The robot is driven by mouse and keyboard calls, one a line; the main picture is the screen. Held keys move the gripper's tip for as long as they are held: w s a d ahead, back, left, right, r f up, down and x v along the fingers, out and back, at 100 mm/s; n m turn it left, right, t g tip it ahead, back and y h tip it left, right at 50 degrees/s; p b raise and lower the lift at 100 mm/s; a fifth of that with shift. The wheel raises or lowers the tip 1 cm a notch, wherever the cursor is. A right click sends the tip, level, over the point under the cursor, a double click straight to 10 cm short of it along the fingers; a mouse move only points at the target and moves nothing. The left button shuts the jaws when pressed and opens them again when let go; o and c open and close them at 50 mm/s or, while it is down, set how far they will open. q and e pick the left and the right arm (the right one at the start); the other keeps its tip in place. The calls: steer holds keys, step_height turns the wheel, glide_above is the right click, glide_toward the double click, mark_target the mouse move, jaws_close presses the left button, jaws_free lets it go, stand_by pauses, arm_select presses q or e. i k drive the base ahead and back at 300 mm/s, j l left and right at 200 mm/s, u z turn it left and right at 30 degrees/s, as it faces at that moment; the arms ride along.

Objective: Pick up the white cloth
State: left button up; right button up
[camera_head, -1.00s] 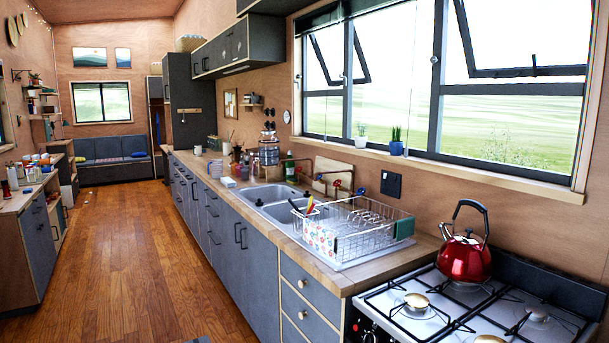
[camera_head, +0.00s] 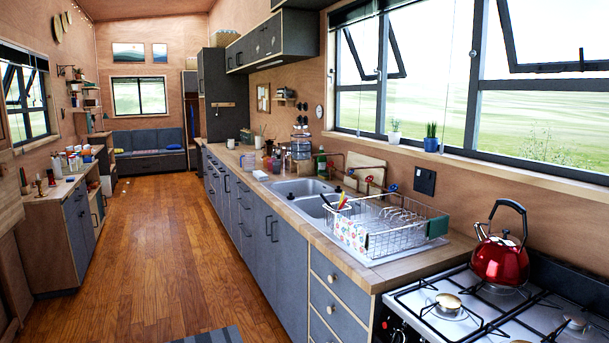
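A white piece with a coloured pattern, which looks like a cloth (camera_head: 350,233), hangs over the front left side of the wire dish rack (camera_head: 400,243). The rack stands on the wooden counter (camera_head: 345,272) between the sink and the stove. I see no plain white cloth; whether this patterned piece is the one named, I cannot tell. Neither of my grippers is in view.
The sink (camera_head: 305,188) lies behind the rack, and a red kettle (camera_head: 500,262) stands on the gas stove (camera_head: 455,308). A cluttered side counter (camera_head: 58,190) stands at the left. The wooden floor (camera_head: 160,240) between is clear, with a grey rug (camera_head: 215,336) at the bottom edge.

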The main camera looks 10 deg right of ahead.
mark_target(260, 175)
steer(key=i+j+u, duration=0.2)
steer(key=i, duration=0.2)
steer(key=i+u, duration=0.15)
steer(key=i, duration=0.2)
steer(key=i+j+u, duration=0.1)
steer(key=i+u, duration=0.2)
steer(key=i, duration=2.5)
steer(key=i+z, duration=0.15)
steer(key=i, duration=0.55)
steer(key=i+j+z, duration=0.15)
steer(key=i, duration=0.55)
steer(key=i+j+z, duration=0.2)
steer(key=i+z, duration=0.15)
steer(key=i+j+z, duration=0.75)
steer(key=i+j, duration=0.1)
steer(key=i, duration=0.05)
